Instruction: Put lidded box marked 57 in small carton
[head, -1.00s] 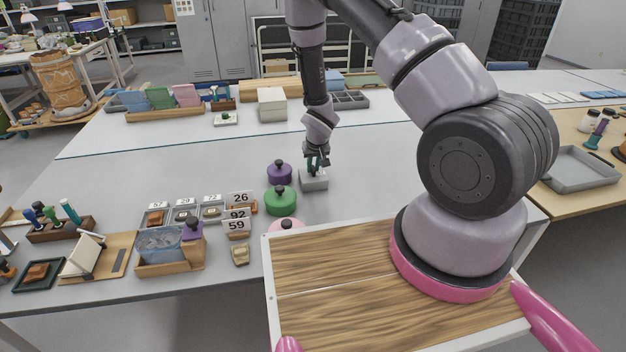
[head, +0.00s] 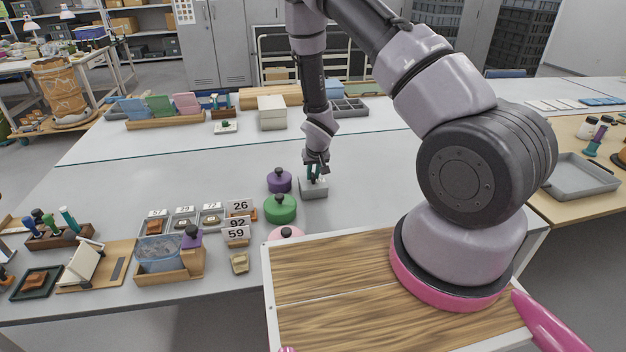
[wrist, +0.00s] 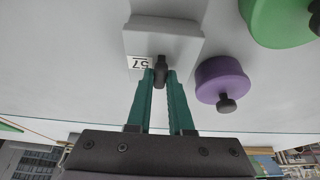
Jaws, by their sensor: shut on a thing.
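The lidded box marked 57 (head: 313,189) is a small pale grey box on the table, just right of a purple lidded pot. In the wrist view the box (wrist: 165,24) shows its dark knob and a white label reading 57. My gripper (head: 315,177) is above it, and in the wrist view its teal fingers (wrist: 161,80) are shut on the dark knob. I cannot tell whether the box is touching the table. A cream box (head: 272,113) stands farther back; I cannot tell whether it is the small carton.
The purple pot (head: 279,181) and a green pot (head: 280,209) stand close on the left, with a pink pot (head: 286,233) nearer. Number cards (head: 237,221) and small trays lie farther left. A grey divided tray (head: 349,108) is at the back. The table right of the box is clear.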

